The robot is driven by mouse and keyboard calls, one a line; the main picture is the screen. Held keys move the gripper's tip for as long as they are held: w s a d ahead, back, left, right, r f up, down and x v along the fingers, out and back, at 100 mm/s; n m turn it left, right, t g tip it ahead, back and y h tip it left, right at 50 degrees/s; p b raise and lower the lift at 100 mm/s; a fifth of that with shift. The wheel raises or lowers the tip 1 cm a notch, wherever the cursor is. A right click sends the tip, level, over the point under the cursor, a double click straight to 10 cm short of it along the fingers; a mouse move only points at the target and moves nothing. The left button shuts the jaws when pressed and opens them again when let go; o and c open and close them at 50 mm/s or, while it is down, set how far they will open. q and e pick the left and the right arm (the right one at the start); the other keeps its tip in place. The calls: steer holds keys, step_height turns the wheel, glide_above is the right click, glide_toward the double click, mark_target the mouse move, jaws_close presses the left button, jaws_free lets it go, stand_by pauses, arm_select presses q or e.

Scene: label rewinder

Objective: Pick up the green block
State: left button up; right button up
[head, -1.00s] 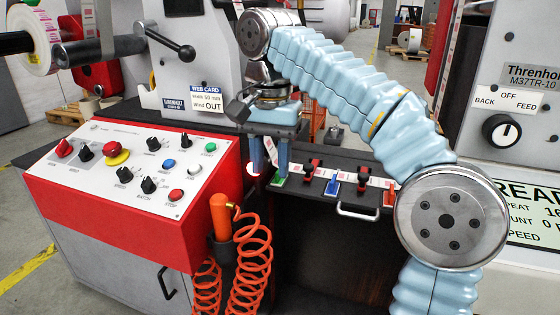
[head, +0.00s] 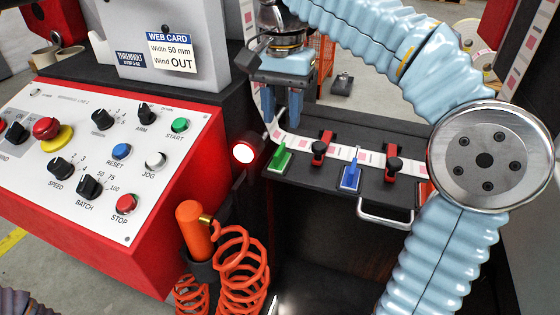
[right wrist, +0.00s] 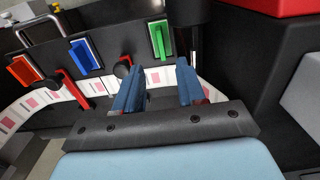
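The green block (head: 280,160) is a small green piece on the dark deck, at the left end of a row of coloured pieces beside the printed label strip. It also shows in the right wrist view (right wrist: 161,38), beyond the fingertips and roughly in line with the gap between them. My right gripper (head: 282,112) has its two blue fingers apart with nothing between them. In the head view it hangs above and behind the green block, not touching it. Its open fingers show in the right wrist view (right wrist: 161,75). My left gripper is not in view.
A blue block (head: 350,178), black-and-red clamps (head: 319,150) and a metal handle (head: 385,214) lie to the right. A lit red lamp (head: 243,153), the control panel (head: 95,150) and an orange coiled hose (head: 243,270) are left of the deck.

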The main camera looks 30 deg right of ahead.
mark_target(280, 149)
steer(key=f, duration=0.2)
steer(key=f+b, duration=0.1)
steer(key=f, duration=0.4)
steer(key=shift+a+f, duration=0.1)
steer(key=shift+a, duration=0.15)
steer(key=shift+c, duration=0.3)
jaws_close()
